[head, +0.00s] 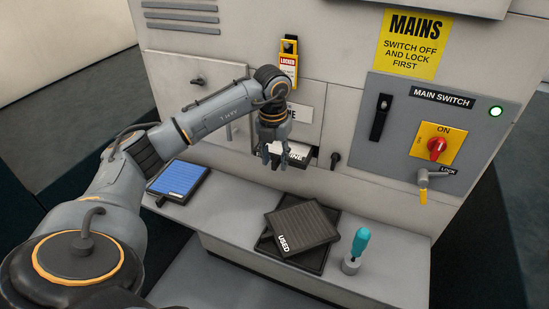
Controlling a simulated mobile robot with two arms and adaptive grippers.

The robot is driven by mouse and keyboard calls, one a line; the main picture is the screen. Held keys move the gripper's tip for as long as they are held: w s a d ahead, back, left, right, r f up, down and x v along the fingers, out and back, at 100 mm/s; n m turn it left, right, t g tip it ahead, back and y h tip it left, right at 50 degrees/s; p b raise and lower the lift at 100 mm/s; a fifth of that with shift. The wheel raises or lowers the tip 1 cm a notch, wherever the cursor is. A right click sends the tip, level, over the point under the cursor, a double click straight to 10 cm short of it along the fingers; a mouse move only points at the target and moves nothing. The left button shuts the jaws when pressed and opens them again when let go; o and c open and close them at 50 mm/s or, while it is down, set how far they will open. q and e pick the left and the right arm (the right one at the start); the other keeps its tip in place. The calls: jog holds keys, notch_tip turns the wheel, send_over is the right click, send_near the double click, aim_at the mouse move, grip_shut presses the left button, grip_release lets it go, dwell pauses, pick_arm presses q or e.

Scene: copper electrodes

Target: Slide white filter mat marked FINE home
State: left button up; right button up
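A white filter mat (301,149) lies in a slot in the cabinet front, its lettered end showing; the first part of the lettering is hidden by my gripper and "INE" can be read. How deep it sits in the slot is hidden. A white label (304,115) above the slot is also partly covered. My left gripper (274,163) points down at the left part of the mat's front end, fingers at or just before it. Whether the fingers are closed on the mat cannot be told. My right gripper is not in view.
A shelf (225,213) runs below the slot. It carries a blue mat (179,178), a dark mat marked USED (305,226) on a black tray (318,262), and a teal-handled tool (360,243) in a holder. A black knob (335,159) sticks out right of the slot.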

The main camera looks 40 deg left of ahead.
pick_arm(q)
jog(key=s+d, duration=0.3)
jog(key=s, duration=0.8)
jog(key=shift+c, duration=0.4)
